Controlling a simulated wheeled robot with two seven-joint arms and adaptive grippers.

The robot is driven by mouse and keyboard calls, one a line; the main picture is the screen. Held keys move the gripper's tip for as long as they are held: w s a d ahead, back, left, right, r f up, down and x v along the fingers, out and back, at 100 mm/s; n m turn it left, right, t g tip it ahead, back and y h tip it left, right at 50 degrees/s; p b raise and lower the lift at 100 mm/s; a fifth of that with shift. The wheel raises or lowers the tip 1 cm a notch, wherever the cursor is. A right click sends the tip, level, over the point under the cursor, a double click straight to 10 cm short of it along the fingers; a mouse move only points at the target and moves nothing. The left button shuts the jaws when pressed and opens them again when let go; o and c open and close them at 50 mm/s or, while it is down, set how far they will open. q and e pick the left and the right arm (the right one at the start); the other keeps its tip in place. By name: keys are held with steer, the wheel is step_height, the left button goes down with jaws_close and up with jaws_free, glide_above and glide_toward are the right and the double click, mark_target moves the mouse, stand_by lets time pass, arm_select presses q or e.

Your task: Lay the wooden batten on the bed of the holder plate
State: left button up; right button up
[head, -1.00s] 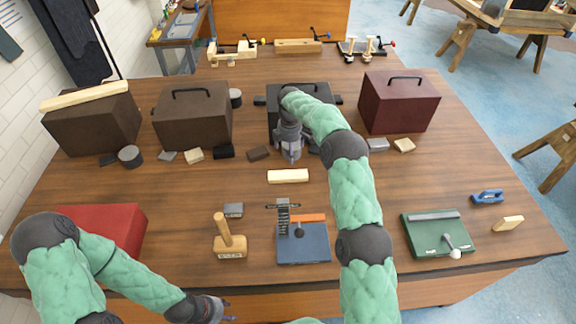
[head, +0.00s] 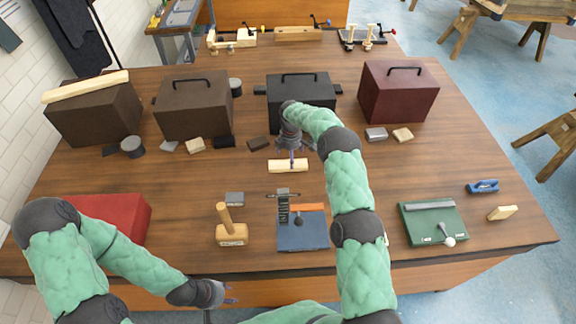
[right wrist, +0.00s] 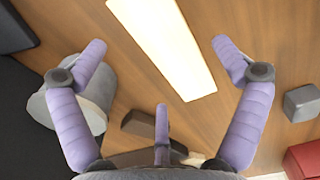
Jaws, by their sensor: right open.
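A short pale wooden batten (head: 275,166) lies flat on the table, in front of the black case. My right gripper (head: 292,158) is over it with fingers spread. In the right wrist view the batten (right wrist: 165,45) lies beyond and between the open fingers (right wrist: 165,60), and nothing is held. A blue plate (head: 302,236) with a dark upright part, an orange bar and a knob is near the front edge. A green plate (head: 432,228) with a grey bar and a lever lies to its right. Which one is the holder plate is unclear. My left gripper (head: 231,293) is open and empty at the front edge.
A wooden mallet (head: 231,233) and a grey block (head: 234,198) stand left of the blue plate. A red box (head: 110,215) is at left. Cases stand at the back, including a black one (head: 300,91); a longer pale strip (head: 85,87) lies on the left one.

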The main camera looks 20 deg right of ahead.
mark_target(288, 166)
steer(key=shift+a+f, duration=0.1)
steer(key=shift+f, duration=1.45)
steer(key=shift+s, duration=0.1)
steer(key=c, duration=1.4)
steer(key=shift+r, duration=0.15)
